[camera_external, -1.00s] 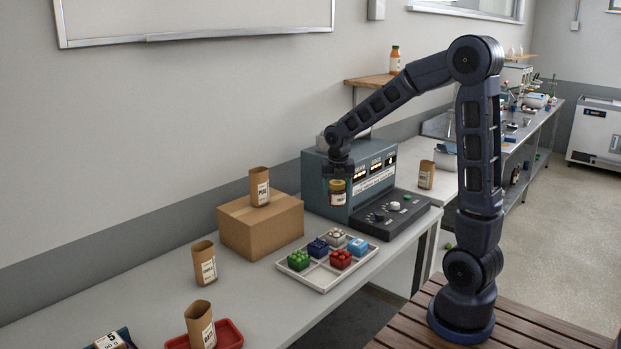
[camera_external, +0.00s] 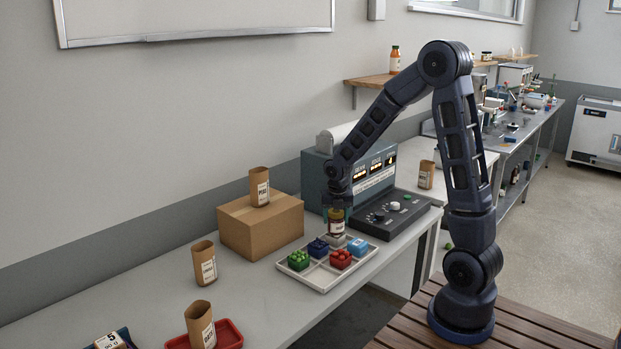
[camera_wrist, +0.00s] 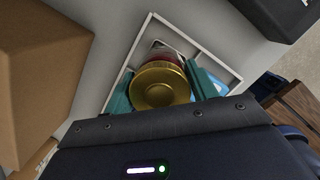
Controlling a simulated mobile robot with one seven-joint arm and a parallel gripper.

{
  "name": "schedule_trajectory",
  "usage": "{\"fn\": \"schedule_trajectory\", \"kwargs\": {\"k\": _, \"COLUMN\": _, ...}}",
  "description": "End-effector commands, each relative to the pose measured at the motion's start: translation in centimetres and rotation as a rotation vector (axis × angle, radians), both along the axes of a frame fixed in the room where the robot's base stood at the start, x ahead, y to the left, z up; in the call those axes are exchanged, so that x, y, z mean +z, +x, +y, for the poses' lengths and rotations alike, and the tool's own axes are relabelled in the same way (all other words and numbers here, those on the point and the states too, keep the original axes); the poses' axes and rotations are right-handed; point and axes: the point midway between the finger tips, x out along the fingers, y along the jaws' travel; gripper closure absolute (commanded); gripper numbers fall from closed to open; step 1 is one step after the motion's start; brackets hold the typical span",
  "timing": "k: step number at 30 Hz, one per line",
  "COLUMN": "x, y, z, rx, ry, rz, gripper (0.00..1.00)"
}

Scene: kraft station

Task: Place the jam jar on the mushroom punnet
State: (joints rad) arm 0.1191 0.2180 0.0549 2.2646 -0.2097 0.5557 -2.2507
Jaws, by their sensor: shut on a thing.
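My gripper (camera_external: 337,210) is shut on the jam jar (camera_external: 336,226), a dark jar with a gold lid. The jar is upright over the back of the white tray (camera_external: 322,281). In the wrist view its gold lid (camera_wrist: 158,86) sits between my teal fingers. A pale grey punnet (camera_external: 337,240), likely the mushroom punnet, lies directly below the jar and is mostly hidden by it. I cannot tell whether the jar touches it.
The tray also holds a blue-black punnet (camera_external: 318,248), a green one (camera_external: 299,260), a red one (camera_external: 341,259) and a light blue one (camera_external: 358,247). A cardboard box (camera_external: 262,229) stands left, a control console (camera_external: 385,212) behind right.

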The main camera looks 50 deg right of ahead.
Motion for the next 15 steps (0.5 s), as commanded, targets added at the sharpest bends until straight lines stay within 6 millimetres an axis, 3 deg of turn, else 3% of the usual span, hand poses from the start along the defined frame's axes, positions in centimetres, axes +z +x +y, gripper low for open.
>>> {"fn": "schedule_trajectory", "kwargs": {"k": 8, "x": -0.19, "y": 0.01, "z": -0.03, "rx": 0.0, "ry": 0.0, "rz": 0.0, "gripper": 0.77}}
{"fn": "schedule_trajectory", "kwargs": {"k": 9, "x": -0.22, "y": -0.01, "z": -0.03, "rx": 0.0, "ry": -0.001, "rz": 0.001, "gripper": 0.39}}
{"fn": "schedule_trajectory", "kwargs": {"k": 12, "x": -0.2, "y": -0.01, "z": -0.04, "rx": 0.0, "ry": 0.0, "rz": 0.0, "gripper": 0.21}}
{"fn": "schedule_trajectory", "kwargs": {"k": 15, "x": -0.19, "y": 0.0, "z": -0.03, "rx": 0.0, "ry": 0.0, "rz": 0.0, "gripper": 0.21}}
